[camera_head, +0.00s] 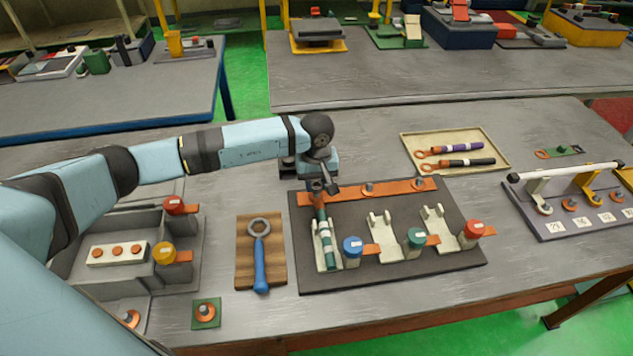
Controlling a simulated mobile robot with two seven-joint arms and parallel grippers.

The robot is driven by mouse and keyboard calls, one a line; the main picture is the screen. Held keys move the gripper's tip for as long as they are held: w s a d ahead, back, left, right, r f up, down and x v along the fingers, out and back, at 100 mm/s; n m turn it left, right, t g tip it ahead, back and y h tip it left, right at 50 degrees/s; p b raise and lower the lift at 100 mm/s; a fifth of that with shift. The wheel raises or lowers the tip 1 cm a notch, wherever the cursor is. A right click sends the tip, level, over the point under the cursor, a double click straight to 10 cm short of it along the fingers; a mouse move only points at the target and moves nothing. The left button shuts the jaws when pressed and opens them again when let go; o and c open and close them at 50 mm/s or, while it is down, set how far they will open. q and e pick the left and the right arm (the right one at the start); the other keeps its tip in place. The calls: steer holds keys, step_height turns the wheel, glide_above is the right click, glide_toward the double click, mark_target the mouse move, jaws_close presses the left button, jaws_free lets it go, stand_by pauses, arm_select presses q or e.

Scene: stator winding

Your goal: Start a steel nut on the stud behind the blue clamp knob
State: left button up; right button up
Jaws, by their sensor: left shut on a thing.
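The blue clamp knob (352,246) stands at the front left of the dark fixture board (390,269). Beside it, a green lead with pale bands (322,235) lies in the leftmost white cradle, its far end toward the orange rail (343,193). My left gripper (318,190) points down over the rail's left end, behind the blue knob. It is shut on a small piece, apparently a steel nut, which is mostly hidden. The stud there is hidden too; I cannot tell whether the piece touches it. My right gripper is not in view.
Two more studs (368,187) (420,183) show on the rail. A green knob (415,237) and a red knob (473,229) stand to the right. A blue ring wrench (260,262) lies on a wooden block at left. A tray (497,161) holds purple and black leads.

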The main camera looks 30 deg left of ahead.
arm_select(q)
steer(key=shift+b, duration=0.35)
stand_by(0.6)
steer(key=shift+f+b, duration=0.7)
steer(key=shift+b, duration=0.25)
stand_by(0.5)
steer(key=shift+s+f+b, duration=0.1)
steer(key=shift+f+b, duration=0.05)
steer(key=shift+b, duration=0.25)
stand_by(1.1)
steer(key=shift+f, duration=0.1)
steer(key=shift+f+m+b, duration=0.1)
steer(key=shift+m+b, duration=2.65)
steer(key=shift+m, duration=0.35)
steer(key=o, duration=0.9)
